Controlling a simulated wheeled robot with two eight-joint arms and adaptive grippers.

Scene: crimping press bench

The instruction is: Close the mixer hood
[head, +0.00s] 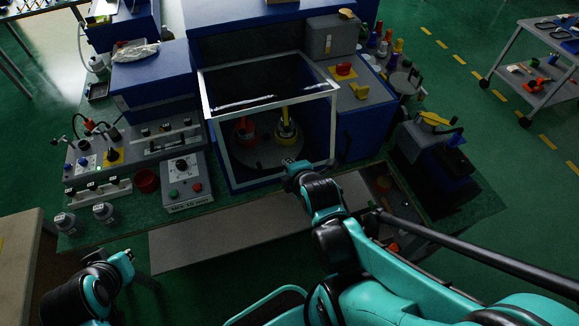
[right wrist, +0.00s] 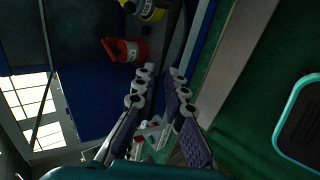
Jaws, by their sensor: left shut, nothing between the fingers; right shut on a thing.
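The mixer hood (head: 270,103) is a clear box with a pale frame in the middle of the bench. Its framed front face appears lowered in front of the mixer. Behind it stand a red pot (head: 245,131) and a yellow pot (head: 285,128) on a round plate; the red pot (right wrist: 127,49) and yellow pot (right wrist: 151,11) also show in the right wrist view. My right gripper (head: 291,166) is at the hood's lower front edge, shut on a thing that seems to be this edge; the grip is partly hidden. My left gripper (head: 124,257) is shut and empty, low at the left.
A grey control box (head: 184,181) and a red cup (head: 146,181) lie left of the hood. A red button (head: 344,69) is on the right housing. A press-like machine (head: 433,150) stands at the right. A grey strip (head: 215,238) along the bench front is clear.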

